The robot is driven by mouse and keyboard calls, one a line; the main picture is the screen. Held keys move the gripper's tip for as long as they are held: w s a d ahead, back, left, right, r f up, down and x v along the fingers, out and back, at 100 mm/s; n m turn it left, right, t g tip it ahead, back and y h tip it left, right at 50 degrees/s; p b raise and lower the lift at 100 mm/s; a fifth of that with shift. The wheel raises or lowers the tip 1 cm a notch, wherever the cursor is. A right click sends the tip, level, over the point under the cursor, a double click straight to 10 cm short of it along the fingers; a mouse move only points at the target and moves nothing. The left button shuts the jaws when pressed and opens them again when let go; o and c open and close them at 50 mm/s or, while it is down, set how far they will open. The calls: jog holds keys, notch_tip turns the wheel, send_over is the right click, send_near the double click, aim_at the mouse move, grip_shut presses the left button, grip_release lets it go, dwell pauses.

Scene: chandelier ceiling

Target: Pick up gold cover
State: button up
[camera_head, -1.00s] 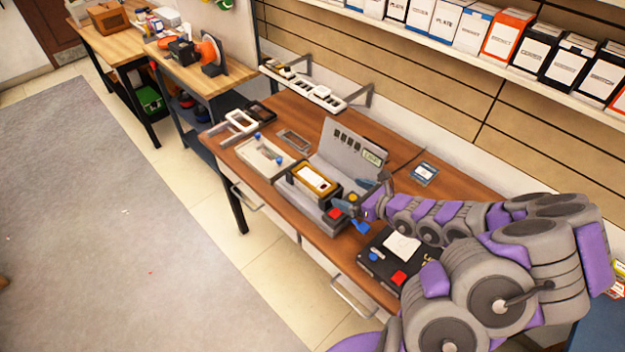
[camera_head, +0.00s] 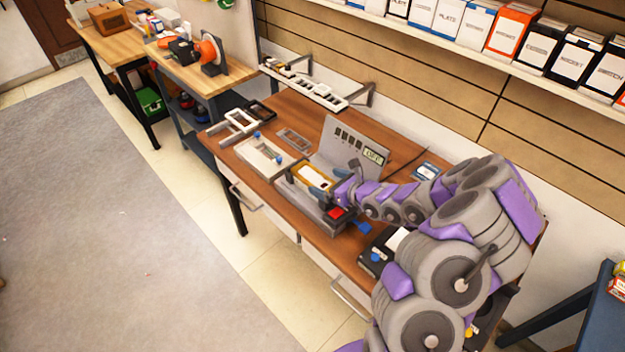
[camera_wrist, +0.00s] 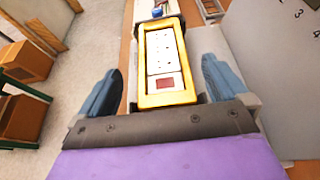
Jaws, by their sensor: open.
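The gold cover (camera_wrist: 163,98) is a rectangular gold frame around a white plate with a small red patch. In the head view the gold cover (camera_head: 312,176) sits on the grey machine (camera_head: 318,209) on the desk, partly hidden by my gripper. My gripper (camera_wrist: 165,80) is open, with one blue-grey finger on each side of the cover in the wrist view, a gap showing beside each. In the head view my gripper (camera_head: 325,188) is over the machine at the cover's near right end. I cannot tell whether the fingers are level with the cover.
The machine has an upright panel with a small display (camera_head: 373,155) behind the cover. A red button (camera_head: 335,212) is at its right end. A black box (camera_head: 380,252) lies to the right under my arm.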

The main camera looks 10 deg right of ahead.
aim_at(314, 177)
jog(key=w+f, duration=0.1)
jog(key=w+a+f+b, duration=0.1)
jog(key=shift+w, duration=0.35)
jog(key=shift+w+a, duration=0.2)
jog(key=shift+a, duration=0.3)
jog(key=shift+c, duration=0.9)
jog(key=shift+d, duration=0.3)
jog(key=c, duration=0.6)
jog(key=shift+a, duration=0.15)
jog(key=shift+c, duration=1)
